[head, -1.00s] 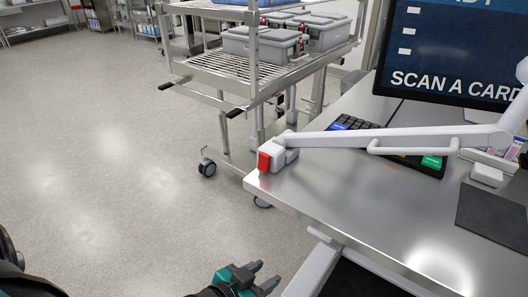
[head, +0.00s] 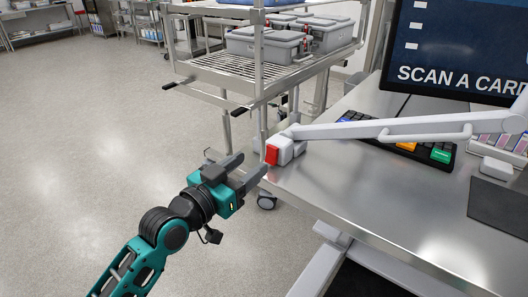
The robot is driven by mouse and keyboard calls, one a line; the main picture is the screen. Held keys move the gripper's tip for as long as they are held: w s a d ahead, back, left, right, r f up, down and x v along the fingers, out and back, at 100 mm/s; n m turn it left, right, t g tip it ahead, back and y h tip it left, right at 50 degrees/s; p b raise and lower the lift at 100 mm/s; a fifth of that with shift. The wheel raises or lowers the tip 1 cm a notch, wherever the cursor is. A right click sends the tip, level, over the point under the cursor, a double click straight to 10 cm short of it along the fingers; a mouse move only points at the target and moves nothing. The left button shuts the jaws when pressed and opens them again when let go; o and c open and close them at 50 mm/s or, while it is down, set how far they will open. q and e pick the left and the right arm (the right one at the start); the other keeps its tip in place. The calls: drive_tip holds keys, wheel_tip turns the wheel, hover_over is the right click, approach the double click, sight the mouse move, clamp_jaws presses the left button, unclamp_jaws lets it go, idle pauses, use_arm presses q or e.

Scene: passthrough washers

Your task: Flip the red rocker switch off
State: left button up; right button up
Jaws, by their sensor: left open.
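The red rocker switch (head: 272,154) is on the end face of a small white box (head: 286,149) at the left corner of the steel table. A white lamp-like arm extends right from that box. My left gripper (head: 240,167) is teal and black, with grey fingers spread apart and nothing between them. It is just left of the switch, its fingers pointing right toward it. The lower fingertip appears very close to the box's lower left; I cannot tell whether it touches. My right gripper is not in view.
The steel table (head: 360,185) holds a keyboard (head: 405,148), a dark mat (head: 502,208) and a monitor (head: 455,50). A wheeled steel cart (head: 215,72) with grey cases (head: 268,44) stands behind. Open floor lies to the left.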

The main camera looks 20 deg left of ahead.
sight(271, 148)
use_arm(q)
drive_tip(key=x, duration=0.6)
drive_tip(key=shift+w, duration=0.1)
drive_tip(key=shift+w+d, duration=0.1)
drive_tip(key=shift+w, duration=0.15)
drive_tip(key=shift+c, duration=0.3)
